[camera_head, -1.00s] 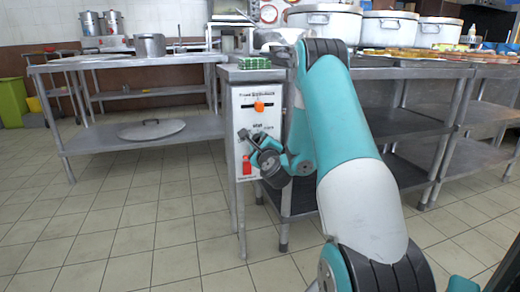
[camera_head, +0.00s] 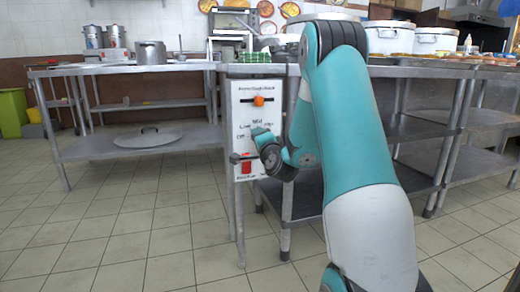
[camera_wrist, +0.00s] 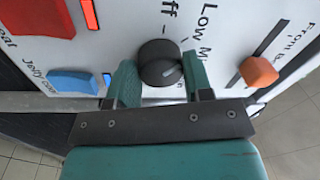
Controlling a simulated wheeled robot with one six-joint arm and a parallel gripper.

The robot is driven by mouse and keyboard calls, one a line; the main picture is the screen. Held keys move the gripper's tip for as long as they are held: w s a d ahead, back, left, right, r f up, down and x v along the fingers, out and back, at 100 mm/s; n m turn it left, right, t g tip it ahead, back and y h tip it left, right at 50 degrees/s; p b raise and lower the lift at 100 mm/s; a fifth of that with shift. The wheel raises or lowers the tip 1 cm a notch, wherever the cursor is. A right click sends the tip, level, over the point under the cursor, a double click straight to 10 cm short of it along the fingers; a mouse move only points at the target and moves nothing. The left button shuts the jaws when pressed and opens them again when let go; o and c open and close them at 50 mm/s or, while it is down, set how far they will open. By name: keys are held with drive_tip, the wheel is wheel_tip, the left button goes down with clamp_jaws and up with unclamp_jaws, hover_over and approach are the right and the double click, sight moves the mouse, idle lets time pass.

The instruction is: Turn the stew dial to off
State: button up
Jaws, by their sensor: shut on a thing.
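The stew dial (camera_wrist: 153,55) is a round black knob on a white control panel (camera_head: 240,120). In the wrist view, the teal fingers of my gripper (camera_wrist: 160,68) stand on either side of the knob and are shut on it. A small light mark shows on the knob's edge. "Off" and "Low" are printed beside it; the "Mid" label is partly cut off. In the head view, my gripper is at the panel below the "Mid" lettering, and my wrist hides most of the dial.
An orange slider knob (camera_head: 258,100) sits above the dial on the panel. A red switch (camera_head: 246,166) is below. In the wrist view a blue knob (camera_wrist: 73,82) and a red part (camera_wrist: 38,17) are near the left finger. A steel table (camera_head: 85,150) stands left, with clear floor in front.

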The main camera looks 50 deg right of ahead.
drive_tip(key=shift+f+n+y+b, duration=0.1)
drive_tip(key=shift+n+y+b, duration=0.2)
drive_tip(key=shift+n+b, duration=1.95)
drive_tip(key=shift+f+n+y+b, duration=0.1)
drive_tip(key=shift+n+y+b, duration=0.2)
drive_tip(key=shift+n+b, duration=1.9)
drive_tip(key=shift+r+n+p, duration=0.1)
drive_tip(key=shift+n+p, duration=0.35)
drive_tip(key=shift+n, duration=0.1)
drive_tip(key=o, duration=0.9)
